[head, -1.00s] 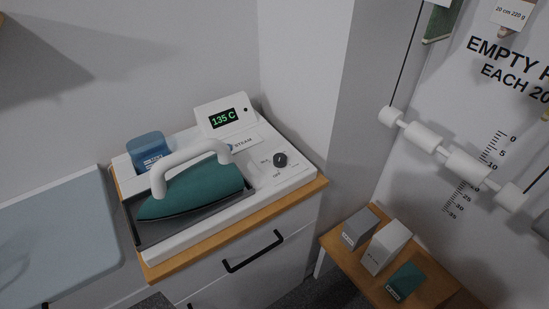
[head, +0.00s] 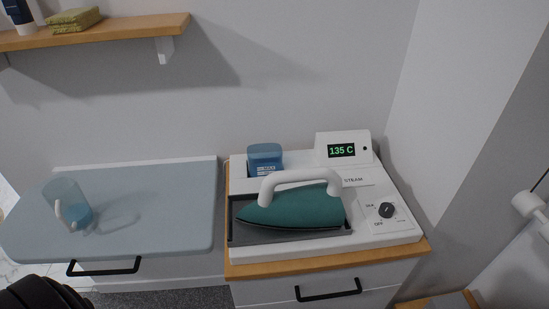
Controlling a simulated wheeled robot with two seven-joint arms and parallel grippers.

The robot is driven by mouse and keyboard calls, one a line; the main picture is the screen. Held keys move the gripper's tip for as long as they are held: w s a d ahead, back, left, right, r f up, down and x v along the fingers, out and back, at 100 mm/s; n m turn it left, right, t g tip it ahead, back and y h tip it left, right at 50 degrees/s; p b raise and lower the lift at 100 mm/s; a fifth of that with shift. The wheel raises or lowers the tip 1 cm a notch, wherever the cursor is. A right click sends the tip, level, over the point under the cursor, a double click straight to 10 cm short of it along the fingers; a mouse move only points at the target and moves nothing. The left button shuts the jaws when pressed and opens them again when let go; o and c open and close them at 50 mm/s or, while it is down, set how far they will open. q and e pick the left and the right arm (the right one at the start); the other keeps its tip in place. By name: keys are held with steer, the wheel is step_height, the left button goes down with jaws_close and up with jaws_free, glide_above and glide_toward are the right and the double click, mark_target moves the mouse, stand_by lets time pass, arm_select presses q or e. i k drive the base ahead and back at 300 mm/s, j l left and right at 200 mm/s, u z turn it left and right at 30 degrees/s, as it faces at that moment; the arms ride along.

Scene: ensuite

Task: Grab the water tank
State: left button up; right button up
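The water tank (head: 265,158) is a small translucent blue box with a white label. It sits at the back left of the white steam station (head: 285,247), behind the iron. The teal iron (head: 295,211) with a white handle rests on the station's dark tray, its tip pointing left. The station's display (head: 342,150) reads 135 C. Neither gripper shows in the head view. A dark rounded shape at the bottom left corner seems to be part of my own body.
A grey-blue board (head: 130,205) lies left of the station, with a clear jug (head: 68,203) holding some blue liquid on it. A wooden shelf (head: 100,32) with a folded green cloth (head: 75,20) hangs above. A dial (head: 386,209) is at the station's right.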

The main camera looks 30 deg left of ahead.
mark_target(263, 159)
steer(key=k+j+u, duration=0.3)
steer(key=j, duration=0.35)
steer(key=j+u, duration=0.35)
steer(key=j, duration=0.35)
steer(key=k+j+u, duration=0.1)
steer(key=j+u, duration=0.2)
steer(key=j, duration=0.45)
